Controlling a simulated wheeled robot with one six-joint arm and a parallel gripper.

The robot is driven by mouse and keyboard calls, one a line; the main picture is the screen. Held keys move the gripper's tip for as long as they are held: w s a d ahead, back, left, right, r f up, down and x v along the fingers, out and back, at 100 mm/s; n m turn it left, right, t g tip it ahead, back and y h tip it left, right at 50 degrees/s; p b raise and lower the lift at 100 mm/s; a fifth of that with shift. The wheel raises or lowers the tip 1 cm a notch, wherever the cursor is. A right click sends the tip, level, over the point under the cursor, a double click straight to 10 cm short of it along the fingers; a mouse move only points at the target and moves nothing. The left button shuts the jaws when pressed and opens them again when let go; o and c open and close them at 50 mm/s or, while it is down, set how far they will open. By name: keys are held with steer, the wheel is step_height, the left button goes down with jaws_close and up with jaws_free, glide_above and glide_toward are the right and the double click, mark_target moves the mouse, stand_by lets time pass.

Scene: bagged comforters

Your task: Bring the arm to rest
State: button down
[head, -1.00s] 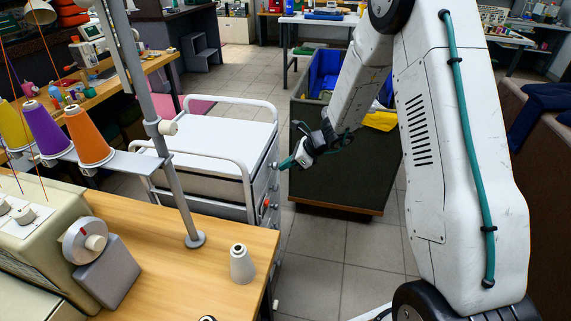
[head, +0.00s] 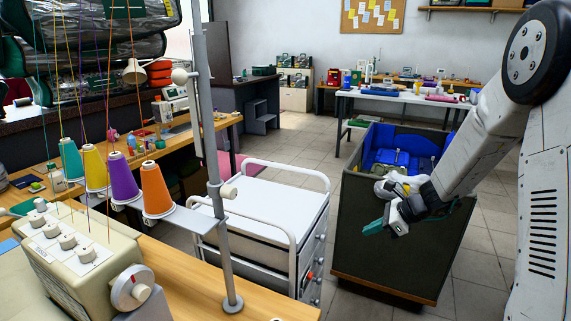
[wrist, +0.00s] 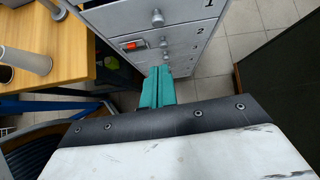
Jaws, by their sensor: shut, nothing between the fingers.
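My gripper (head: 375,228) has teal fingers and hangs in the air in the head view, in front of the dark bin and right of the white drawer cart. In the wrist view the two teal fingers (wrist: 158,88) lie together, shut and empty. They point toward the numbered drawer fronts of the cart. My arm is bent, coming down from the right side of the head view.
The white drawer cart (head: 262,208) stands left of my gripper. The dark bin (head: 395,262) holds blue things. A wooden table (head: 262,298) with a sewing machine (head: 85,255) and thread cones is at the left. Tiled floor (head: 470,275) shows around the bin.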

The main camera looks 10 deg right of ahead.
steer(key=s+a+r+n+g+h, duration=0.1)
steer(key=s+a+r+n+h, duration=0.1)
steer(key=s+r+n, duration=0.4)
steer(key=s+a+r+n+g+h, duration=0.1)
steer(key=s+r+n, duration=0.6)
steer(key=s, duration=1)
steer(key=s+a+r+n+g+h, duration=0.1)
steer(key=s+a+r+n+h, duration=0.2)
steer(key=s+r+n, duration=0.3)
steer(key=shift+s+a+r+n+h, duration=0.25)
steer(key=shift+s+n+h, duration=0.55)
steer(key=shift+s+n, duration=2.05)
steer(key=shift+s+d+m, duration=0.1)
steer(key=shift+s+m, duration=0.3)
steer(key=shift+m, duration=0.05)
